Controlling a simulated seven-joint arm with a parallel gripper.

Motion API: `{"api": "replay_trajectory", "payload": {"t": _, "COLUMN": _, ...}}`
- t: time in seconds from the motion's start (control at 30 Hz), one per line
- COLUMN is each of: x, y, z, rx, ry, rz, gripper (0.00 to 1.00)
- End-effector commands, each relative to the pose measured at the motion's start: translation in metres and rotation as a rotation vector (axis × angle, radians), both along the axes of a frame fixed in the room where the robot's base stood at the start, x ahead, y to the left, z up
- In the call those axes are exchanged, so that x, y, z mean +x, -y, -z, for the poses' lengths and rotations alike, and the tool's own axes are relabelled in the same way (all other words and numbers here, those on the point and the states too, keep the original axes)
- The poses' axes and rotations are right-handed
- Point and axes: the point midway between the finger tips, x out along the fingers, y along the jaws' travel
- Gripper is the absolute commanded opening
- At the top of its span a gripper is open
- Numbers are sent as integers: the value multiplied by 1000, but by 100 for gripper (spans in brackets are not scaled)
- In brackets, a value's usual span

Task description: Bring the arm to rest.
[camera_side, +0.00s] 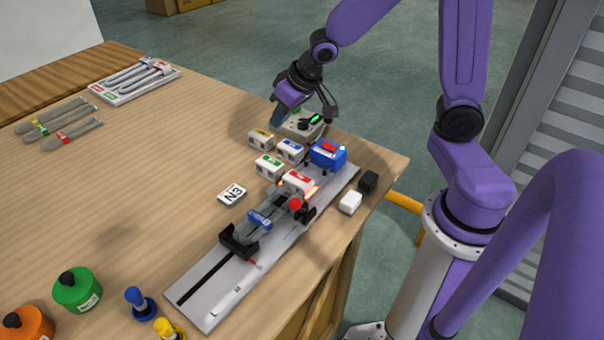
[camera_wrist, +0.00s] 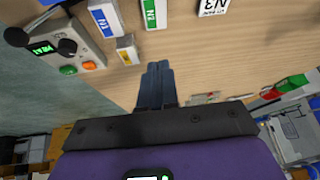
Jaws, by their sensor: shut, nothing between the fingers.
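My gripper (camera_side: 277,117) is raised near the far edge of the wooden table, beside and behind the grey control box (camera_side: 300,128). Its fingers (camera_wrist: 158,80) are shut together with nothing between them in the wrist view. In that view the control box (camera_wrist: 55,42) is at the upper left, with a lit green display, dark knobs and green and orange buttons. How far the fingertips are above the table is hard to tell.
Several white labelled blocks (camera_side: 269,167) stand near the box. An N3 card (camera_side: 232,194) lies left. The table's left middle is clear.

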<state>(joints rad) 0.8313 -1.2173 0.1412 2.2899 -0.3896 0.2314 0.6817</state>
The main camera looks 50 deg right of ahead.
Motion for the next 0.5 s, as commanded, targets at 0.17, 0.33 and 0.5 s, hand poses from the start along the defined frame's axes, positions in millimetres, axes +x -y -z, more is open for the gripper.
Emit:
{"api": "replay_trajectory", "payload": {"t": 0.17, "x": -77, "y": -36, "z": -12, "rx": -115, "ry": -99, "rz": -279, "gripper": 0}}
{"api": "replay_trajectory", "payload": {"t": 0.33, "x": -156, "y": -50, "z": -19, "rx": -211, "ry": -205, "rz": -568, "gripper": 0}}
{"api": "replay_trajectory", "payload": {"t": 0.5, "x": -222, "y": -45, "z": -24, "rx": -284, "ry": -301, "rz": -829, "gripper": 0}}
